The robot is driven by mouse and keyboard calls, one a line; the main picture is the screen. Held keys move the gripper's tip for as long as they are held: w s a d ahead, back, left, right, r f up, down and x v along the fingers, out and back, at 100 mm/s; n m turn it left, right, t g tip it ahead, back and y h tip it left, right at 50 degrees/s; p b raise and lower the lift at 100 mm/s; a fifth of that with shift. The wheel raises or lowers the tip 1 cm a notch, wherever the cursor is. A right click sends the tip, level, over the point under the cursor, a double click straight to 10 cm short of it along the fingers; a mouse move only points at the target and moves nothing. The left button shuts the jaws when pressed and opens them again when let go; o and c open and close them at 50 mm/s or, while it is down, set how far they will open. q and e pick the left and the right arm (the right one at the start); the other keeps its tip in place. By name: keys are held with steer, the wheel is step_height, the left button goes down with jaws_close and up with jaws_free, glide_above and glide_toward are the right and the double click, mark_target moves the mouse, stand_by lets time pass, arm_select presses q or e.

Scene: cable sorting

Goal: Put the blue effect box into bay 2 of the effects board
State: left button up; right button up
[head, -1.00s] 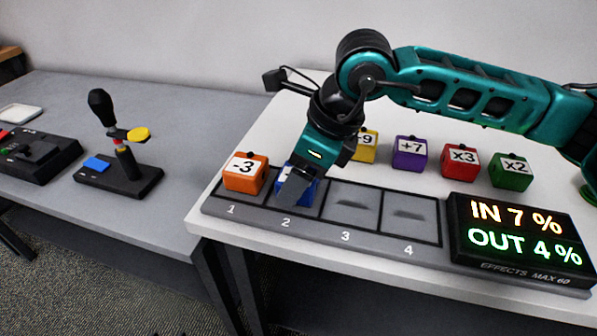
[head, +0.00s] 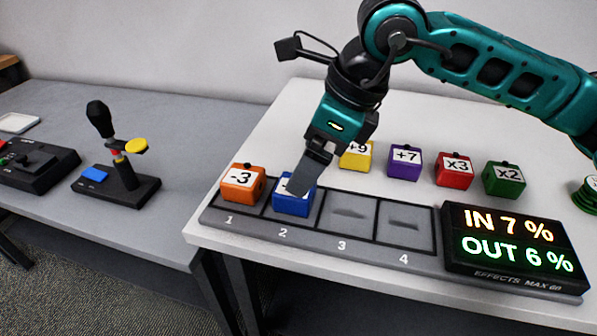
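The blue effect box (head: 291,206) sits upright in bay 2 of the effects board (head: 262,232), with the label on its top mostly hidden by a finger. My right gripper (head: 304,180) points down just above the box. One dark finger overlaps the box's top in the picture, and the other finger is hidden. The box stands in the bay while the gripper is raised from it, so the fingers are off it and open. My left gripper is not in view.
An orange -3 box (head: 243,183) sits in bay 1; bays 3 (head: 345,216) and 4 (head: 404,228) are empty. Yellow (head: 356,157), purple (head: 405,162), red (head: 454,170) and green (head: 504,178) boxes stand behind. The display (head: 512,245) reads IN 7 %, OUT 6 %. A joystick stand (head: 122,170) is left.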

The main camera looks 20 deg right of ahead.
steer(key=shift+v, duration=2.8)
steer(key=shift+p, duration=0.35)
